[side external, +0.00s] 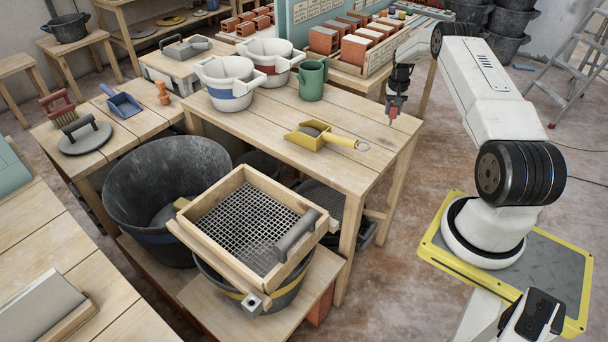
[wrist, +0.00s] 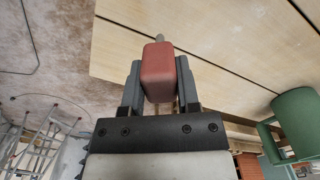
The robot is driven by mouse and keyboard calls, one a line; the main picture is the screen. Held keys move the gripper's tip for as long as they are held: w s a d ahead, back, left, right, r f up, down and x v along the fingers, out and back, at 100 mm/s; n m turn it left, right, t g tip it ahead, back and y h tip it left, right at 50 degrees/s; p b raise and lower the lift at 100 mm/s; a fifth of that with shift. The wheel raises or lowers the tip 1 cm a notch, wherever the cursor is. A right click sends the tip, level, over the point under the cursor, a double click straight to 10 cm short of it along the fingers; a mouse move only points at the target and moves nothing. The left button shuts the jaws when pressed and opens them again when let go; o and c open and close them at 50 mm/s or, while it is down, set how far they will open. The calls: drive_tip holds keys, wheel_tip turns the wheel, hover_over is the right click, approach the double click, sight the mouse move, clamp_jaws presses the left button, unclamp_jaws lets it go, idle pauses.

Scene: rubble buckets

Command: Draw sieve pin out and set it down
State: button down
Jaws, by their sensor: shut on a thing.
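My gripper (wrist: 159,82) is shut on the sieve pin (wrist: 158,70), which has a blocky red grip and a short grey tip. In the side view the pin (side external: 393,107) hangs tip down from my gripper (side external: 397,97) by the right end of the wooden table (side external: 350,165). How far it is above the tabletop is hard to tell. The wooden-framed sieve (side external: 222,184) rests over a dark bucket (side external: 283,297) with a yellow band, in front of the table. A small metal bracket (side external: 254,301) sits at its near corner, with no pin seen in it.
A green mug (side external: 311,80), two white buckets (side external: 227,84) (side external: 268,55) and a yellow scoop (side external: 310,138) stand on the table. The mug (wrist: 297,124) also shows in the wrist view. Bare tabletop lies between mug, scoop and right edge. A large black bucket (side external: 165,180) is beside the sieve.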

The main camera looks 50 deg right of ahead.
drive_tip(key=shift+f, duration=0.85)
drive_tip(key=shift+c, duration=1.3)
unclamp_jaws()
drive_tip(key=shift+r, duration=0.2)
drive_tip(key=shift+r, duration=3.75)
